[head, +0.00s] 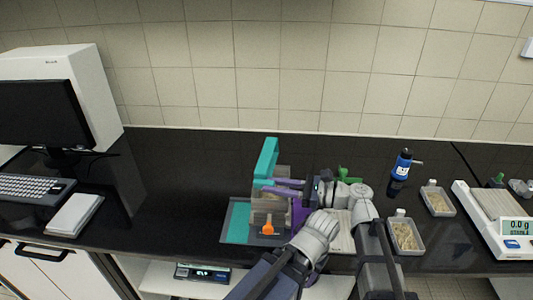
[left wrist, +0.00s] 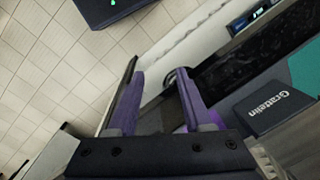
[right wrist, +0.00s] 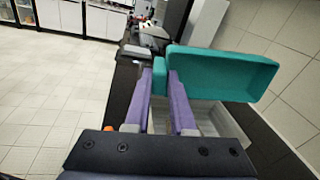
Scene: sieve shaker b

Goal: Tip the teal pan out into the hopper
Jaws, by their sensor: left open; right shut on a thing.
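The teal pan (head: 267,157) is tipped up on edge above a clear, box-like container (head: 268,203), seemingly the hopper. In the right wrist view the pan (right wrist: 222,75) is just beyond the fingertips, with the clear container (right wrist: 205,120) below it. My right gripper (head: 270,187) is shut on the pan's near edge; the exact grip is partly hidden. My left gripper (left wrist: 158,85) shows in the left wrist view, open with nothing between its fingers.
A teal mat (head: 236,224) and an orange part (head: 268,227) are at the container's foot. To the right are grey trays (head: 404,236) of grainy material, a blue-labelled bottle (head: 402,166) and a white balance (head: 497,218).

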